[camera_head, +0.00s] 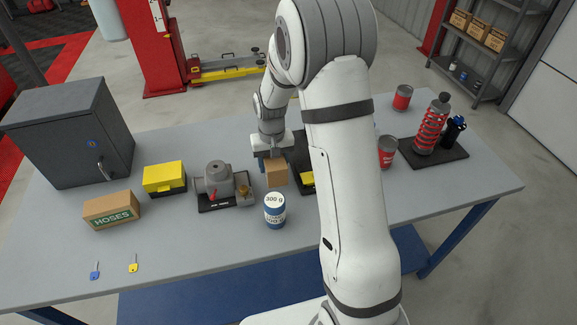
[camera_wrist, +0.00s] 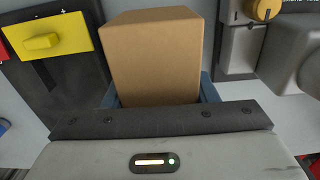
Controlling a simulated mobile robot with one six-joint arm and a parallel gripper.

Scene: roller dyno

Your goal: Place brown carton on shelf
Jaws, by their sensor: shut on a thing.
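The brown carton (camera_head: 276,172) is a small plain box near the middle of the workbench in the head view. My gripper (camera_head: 268,160) is above and behind it, shut on it. In the wrist view the carton (camera_wrist: 152,58) stands between the blue fingers of my gripper (camera_wrist: 155,92), which show at its two sides. I cannot tell whether the carton touches the bench. The grey metal shelf (camera_head: 492,42) stands at the back right, with several brown cartons on its upper board and small cans on a lower one.
On the bench (camera_head: 180,240) are a HOSES box (camera_head: 112,210), a yellow case (camera_head: 164,177), a grey pump (camera_head: 219,180), a blue-white can (camera_head: 275,210), red cans (camera_head: 387,152) and a dark cabinet (camera_head: 72,132). Two keys lie at the front left. The front middle is clear.

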